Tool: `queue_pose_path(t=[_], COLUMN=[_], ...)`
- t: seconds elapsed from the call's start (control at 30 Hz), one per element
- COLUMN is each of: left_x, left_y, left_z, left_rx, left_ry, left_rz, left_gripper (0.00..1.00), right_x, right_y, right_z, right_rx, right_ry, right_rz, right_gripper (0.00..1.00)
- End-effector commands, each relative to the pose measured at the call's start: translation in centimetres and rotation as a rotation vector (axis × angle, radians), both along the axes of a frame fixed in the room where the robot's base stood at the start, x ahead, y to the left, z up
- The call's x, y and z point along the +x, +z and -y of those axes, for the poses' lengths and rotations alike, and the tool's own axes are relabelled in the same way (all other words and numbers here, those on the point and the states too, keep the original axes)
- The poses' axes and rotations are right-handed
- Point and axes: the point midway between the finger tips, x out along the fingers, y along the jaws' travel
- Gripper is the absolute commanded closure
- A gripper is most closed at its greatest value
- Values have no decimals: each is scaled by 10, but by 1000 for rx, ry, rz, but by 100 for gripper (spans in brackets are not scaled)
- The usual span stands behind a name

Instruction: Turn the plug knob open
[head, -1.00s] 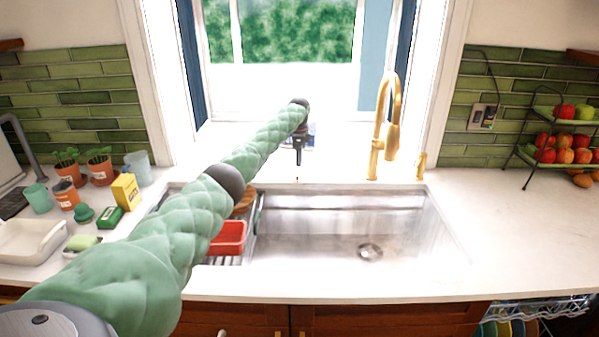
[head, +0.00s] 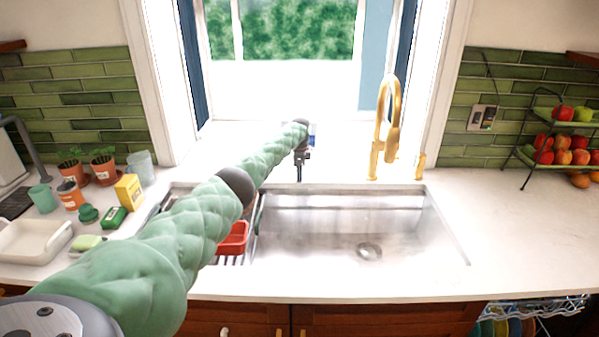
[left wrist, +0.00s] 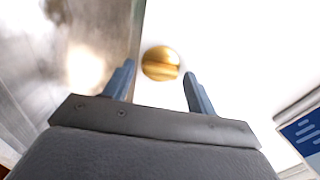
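The plug knob (left wrist: 160,63) is a round brass knob on the white counter in the left wrist view. It sits between and slightly beyond the spread blue-grey fingers of my left gripper (left wrist: 158,72), with bare counter showing between it and each finger. In the head view my left gripper (head: 299,178) points down over the counter strip behind the sink. The knob cannot be made out there. My right gripper is in neither view.
The steel sink (head: 340,228) lies in front, with a red container (head: 233,238) at its left. A gold faucet (head: 376,150) and small gold fixture (head: 419,165) stand to the right. A blue-and-white item (left wrist: 302,130) is close to the left gripper.

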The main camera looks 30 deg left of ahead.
Motion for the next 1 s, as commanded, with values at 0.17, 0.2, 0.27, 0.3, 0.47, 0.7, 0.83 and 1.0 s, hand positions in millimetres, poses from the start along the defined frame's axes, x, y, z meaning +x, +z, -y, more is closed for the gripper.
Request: queue_pose_path(t=[0.17, 0.2, 0.27, 0.3, 0.47, 0.7, 0.83, 1.0], left_x=[0, 0, 0, 0, 0, 1, 1, 2], left_y=[0, 0, 0, 0, 1, 1, 1, 2], left_z=[0, 0, 0, 0, 0, 0, -1, -1], left_rx=[0, 0, 0, 0, -1, -2, -1, -2], left_ry=[0, 0, 1, 2, 23, 133, 236, 393], left_rz=[0, 0, 0, 0, 1, 1, 2, 2], left_gripper=[79, 83, 83, 83, 83, 83, 83, 83], right_x=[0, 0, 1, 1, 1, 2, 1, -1], right_y=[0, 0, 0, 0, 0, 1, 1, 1], right_z=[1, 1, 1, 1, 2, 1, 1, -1], right_rx=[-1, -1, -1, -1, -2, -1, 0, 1], right_ry=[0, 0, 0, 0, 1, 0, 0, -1], right_rz=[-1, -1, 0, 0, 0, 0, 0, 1], right_gripper=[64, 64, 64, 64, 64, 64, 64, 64])
